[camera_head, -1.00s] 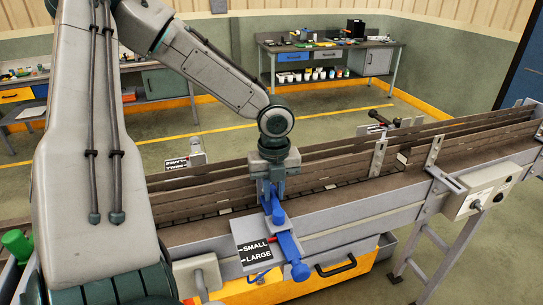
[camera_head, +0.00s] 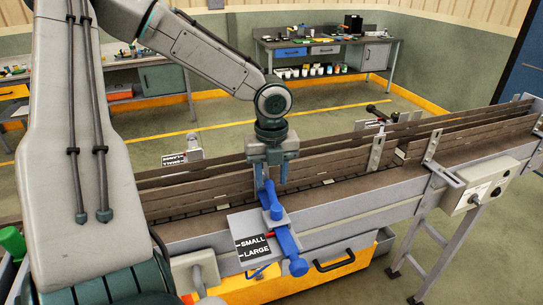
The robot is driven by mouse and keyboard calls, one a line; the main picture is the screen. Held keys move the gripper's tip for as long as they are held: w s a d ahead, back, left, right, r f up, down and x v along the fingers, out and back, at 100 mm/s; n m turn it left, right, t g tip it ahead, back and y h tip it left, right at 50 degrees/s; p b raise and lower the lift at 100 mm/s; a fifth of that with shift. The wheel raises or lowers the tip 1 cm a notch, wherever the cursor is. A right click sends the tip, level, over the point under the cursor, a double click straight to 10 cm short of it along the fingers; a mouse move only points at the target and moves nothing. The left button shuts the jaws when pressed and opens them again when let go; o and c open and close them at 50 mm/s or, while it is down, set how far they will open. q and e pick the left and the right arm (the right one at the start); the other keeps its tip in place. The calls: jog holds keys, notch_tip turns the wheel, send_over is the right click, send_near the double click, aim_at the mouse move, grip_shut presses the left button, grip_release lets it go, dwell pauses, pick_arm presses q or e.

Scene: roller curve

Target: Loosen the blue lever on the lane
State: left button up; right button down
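The blue lever (camera_head: 273,213) sits on a bracket on the near side rail of the roller lane (camera_head: 330,205). A blue bar with a round knob (camera_head: 298,267) runs below it, beside a black plate marked SMALL and LARGE (camera_head: 253,248). A small red pointer (camera_head: 269,235) shows at the plate's edge by SMALL. My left gripper (camera_head: 272,182) points down over the lane at the lever's upper end. Its fingers are apart; the lever's tip is at or between them, and contact cannot be told. My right gripper is out of view.
Wooden guide rails (camera_head: 330,160) run along the lane. A grey control box (camera_head: 488,187) hangs on the near side at right. A yellow case with a black handle (camera_head: 340,272) is below the lane. A second SMALL/LARGE plate (camera_head: 174,160) stands at the far side.

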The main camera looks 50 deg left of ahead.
aim_at(271, 189)
pick_arm(q)
notch_tip(271, 189, up, 8)
jog(key=b, duration=0.1)
dwell(0.4)
jog(key=shift+s+f, duration=0.1)
